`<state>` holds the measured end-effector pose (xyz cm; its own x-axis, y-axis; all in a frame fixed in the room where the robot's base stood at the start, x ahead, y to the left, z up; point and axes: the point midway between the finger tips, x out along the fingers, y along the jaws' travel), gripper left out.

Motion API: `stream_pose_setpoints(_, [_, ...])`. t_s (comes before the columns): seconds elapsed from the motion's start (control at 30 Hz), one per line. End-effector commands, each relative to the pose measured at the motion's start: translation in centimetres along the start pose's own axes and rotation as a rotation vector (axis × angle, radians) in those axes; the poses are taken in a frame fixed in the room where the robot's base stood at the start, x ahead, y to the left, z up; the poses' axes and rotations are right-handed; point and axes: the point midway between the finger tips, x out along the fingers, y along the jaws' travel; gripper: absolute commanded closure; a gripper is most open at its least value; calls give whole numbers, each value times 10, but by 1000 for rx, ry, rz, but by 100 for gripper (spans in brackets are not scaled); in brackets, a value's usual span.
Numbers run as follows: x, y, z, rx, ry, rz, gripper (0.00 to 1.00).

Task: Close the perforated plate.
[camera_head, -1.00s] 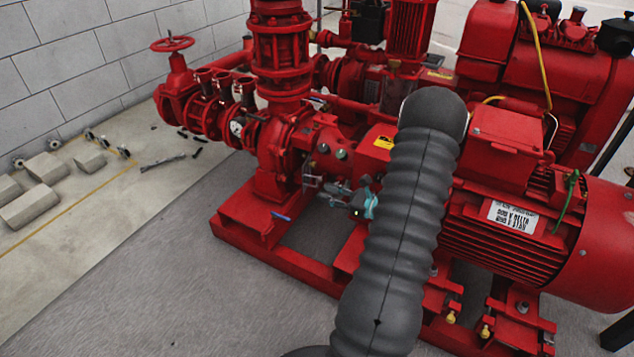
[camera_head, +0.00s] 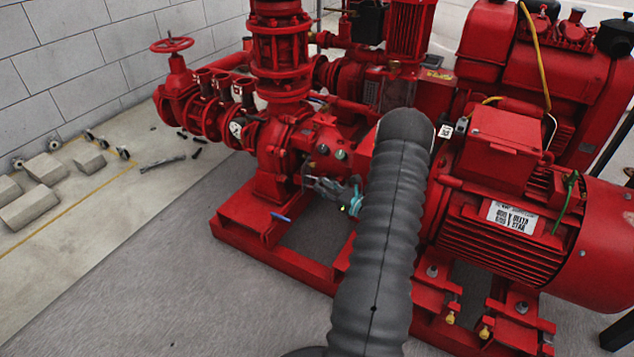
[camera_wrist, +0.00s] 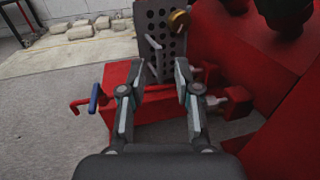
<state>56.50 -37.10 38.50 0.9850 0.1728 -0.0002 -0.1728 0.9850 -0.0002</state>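The perforated plate (camera_wrist: 151,21) is a grey sheet with round dark holes. In the wrist view it stands upright at the top middle, ahead of my gripper, with a brass-coloured round knob (camera_wrist: 180,19) at its right side. My gripper (camera_wrist: 160,78) has its two fingers spread apart, with a gap and a thin grey strip visible beyond them. I cannot tell whether a fingertip touches the plate. In the head view my gripper (camera_head: 352,203) is small and partly hidden by my arm, close to the pump's shaft gap; the plate is hard to make out there.
The red pump base frame (camera_head: 250,243) lies below. The red motor (camera_head: 520,225) stands to the right and the red pump casing (camera_head: 285,150) to the left. A blue-handled lever (camera_wrist: 95,97) is left of the fingers. Open grey floor lies at the left front.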

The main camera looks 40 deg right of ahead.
Motion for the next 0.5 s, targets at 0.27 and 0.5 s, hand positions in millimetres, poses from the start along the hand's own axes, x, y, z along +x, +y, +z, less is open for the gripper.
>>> stream_pose_setpoints(0.27, [31, 1, 0, 0, 0, 2, 68])
stream_pose_setpoints(0.5, [35, 0, 0, 0, 0, 0, 68])
